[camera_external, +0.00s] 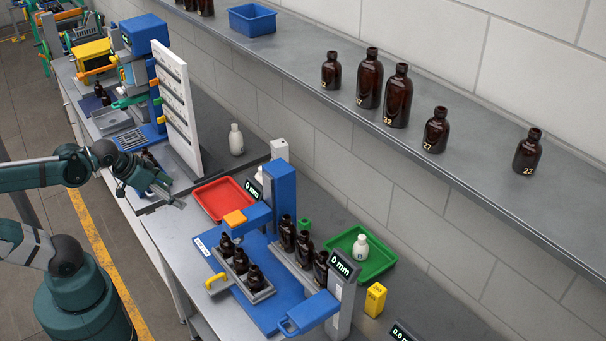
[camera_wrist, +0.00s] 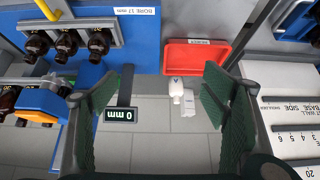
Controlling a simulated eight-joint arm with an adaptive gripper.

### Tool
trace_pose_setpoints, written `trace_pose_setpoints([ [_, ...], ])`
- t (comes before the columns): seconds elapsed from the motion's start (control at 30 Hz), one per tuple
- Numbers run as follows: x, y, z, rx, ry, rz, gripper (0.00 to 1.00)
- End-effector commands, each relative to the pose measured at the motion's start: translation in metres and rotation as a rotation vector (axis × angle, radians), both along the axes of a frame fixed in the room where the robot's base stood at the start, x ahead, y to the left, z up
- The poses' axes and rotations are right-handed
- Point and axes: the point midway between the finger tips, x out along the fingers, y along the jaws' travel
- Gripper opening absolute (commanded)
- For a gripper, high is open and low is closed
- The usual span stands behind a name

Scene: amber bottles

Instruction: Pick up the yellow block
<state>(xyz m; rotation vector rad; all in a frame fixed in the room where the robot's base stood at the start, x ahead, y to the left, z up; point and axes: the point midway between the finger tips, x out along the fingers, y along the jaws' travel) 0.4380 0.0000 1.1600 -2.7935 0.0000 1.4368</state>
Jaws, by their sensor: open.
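The yellow block (camera_external: 375,299) stands upright on the bench at the lower right in the external view, beside the grey post with a 0 mm display. It has dark marks on one face. I cannot make it out in the wrist view. My gripper (camera_external: 168,194) is open and empty at the left, over the bench's front side near the white upright panel, far from the block. In the wrist view, the two green ribbed fingers of my gripper (camera_wrist: 160,97) are spread apart, with nothing held between them.
A blue fixture (camera_external: 262,292) with brown bottles and raised posts lies between my gripper and the block. A red tray (camera_external: 222,199) and a green tray (camera_external: 378,262) holding a white bottle (camera_external: 360,245) stand nearby. A shelf (camera_external: 460,125) with brown bottles runs above.

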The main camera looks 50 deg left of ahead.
Motion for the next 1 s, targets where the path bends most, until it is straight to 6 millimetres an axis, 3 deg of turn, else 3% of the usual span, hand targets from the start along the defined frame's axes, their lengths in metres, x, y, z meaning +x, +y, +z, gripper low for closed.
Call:
trace_pose_setpoints([
  [0.03,0.000,0.000,0.000,0.000,0.000,0.000,0.66],
  [0.2,0.000,0.000,0.000,0.000,0.000,0.000,0.45],
  [0.67,0.005,-0.004,0.004,0.001,-0.005,-0.010,0.45],
  [0.87,0.023,-0.022,0.021,0.006,-0.025,-0.048,0.45],
  [1.0,0.044,-0.045,0.039,0.011,-0.049,-0.094,0.45],
])
